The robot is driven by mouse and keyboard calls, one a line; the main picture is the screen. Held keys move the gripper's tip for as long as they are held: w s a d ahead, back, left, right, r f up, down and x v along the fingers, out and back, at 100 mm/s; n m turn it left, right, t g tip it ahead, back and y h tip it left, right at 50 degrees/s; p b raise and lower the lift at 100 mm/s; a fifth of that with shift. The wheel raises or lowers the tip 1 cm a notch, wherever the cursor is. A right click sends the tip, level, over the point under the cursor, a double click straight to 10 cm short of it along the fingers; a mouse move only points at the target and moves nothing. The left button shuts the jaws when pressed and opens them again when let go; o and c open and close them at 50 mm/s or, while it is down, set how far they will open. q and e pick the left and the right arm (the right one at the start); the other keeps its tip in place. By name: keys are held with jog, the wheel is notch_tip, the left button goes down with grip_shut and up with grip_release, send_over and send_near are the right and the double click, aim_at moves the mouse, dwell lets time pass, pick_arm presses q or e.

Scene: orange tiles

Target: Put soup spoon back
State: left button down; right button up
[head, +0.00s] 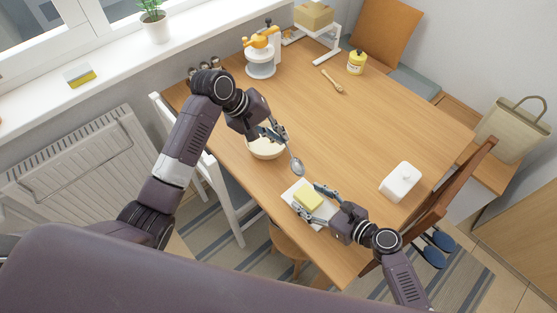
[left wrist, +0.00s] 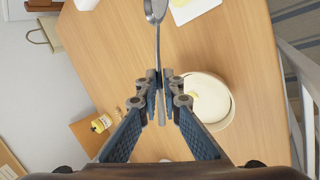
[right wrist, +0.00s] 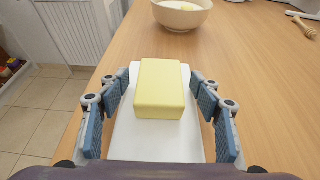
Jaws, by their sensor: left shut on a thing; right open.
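The metal soup spoon (head: 296,162) is held by its handle in my left gripper (head: 272,133), above the table, with its bowl end pointing down toward the butter dish. In the left wrist view the spoon (left wrist: 157,40) runs up from between the shut fingertips (left wrist: 159,82). The cream bowl (head: 264,150) stands on the table below my left gripper, partly hidden by it. In the left wrist view the bowl (left wrist: 226,96) is beside the fingers. My right gripper (head: 318,202) is open, its fingers on either side of the yellow butter block (right wrist: 160,88) on a white dish (right wrist: 140,150).
A white lidded box (head: 401,182) stands at the right of the wooden table (head: 350,130). The table's middle is clear. A chair (head: 440,205) stands at the right edge.

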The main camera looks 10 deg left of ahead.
pick_arm(q)
jog(key=shift+w+a, duration=0.1)
dwell(0.3)
jog(key=shift+f+p, duration=0.6)
jog(key=shift+f, duration=4.2)
jog(key=c, duration=2.1)
grip_release()
